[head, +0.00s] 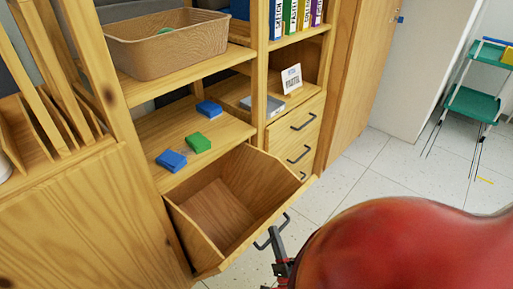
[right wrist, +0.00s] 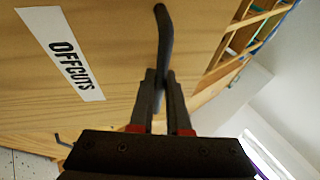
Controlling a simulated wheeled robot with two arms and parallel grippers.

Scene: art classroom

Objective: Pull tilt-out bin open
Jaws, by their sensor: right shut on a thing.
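The wooden tilt-out bin (head: 229,199) is tilted out from the lower shelf unit in the head view, and its empty inside shows. Its dark bar handle (head: 271,232) is on the outer face near the top edge. My right gripper (head: 278,250) is at this handle, partly hidden behind my red arm. In the right wrist view the gripper (right wrist: 160,90) is shut on the dark handle (right wrist: 163,30). The bin front there carries a white label (right wrist: 62,55) reading OFFCUTS. My left gripper is not in view.
Blue and green blocks (head: 198,143) lie on the shelf above the bin. Drawers with dark handles (head: 303,122) stand right of it. A wooden basket (head: 168,43) sits higher up. Tiled floor (head: 366,166) is clear to the right, with a green-shelved cart (head: 470,103) farther back.

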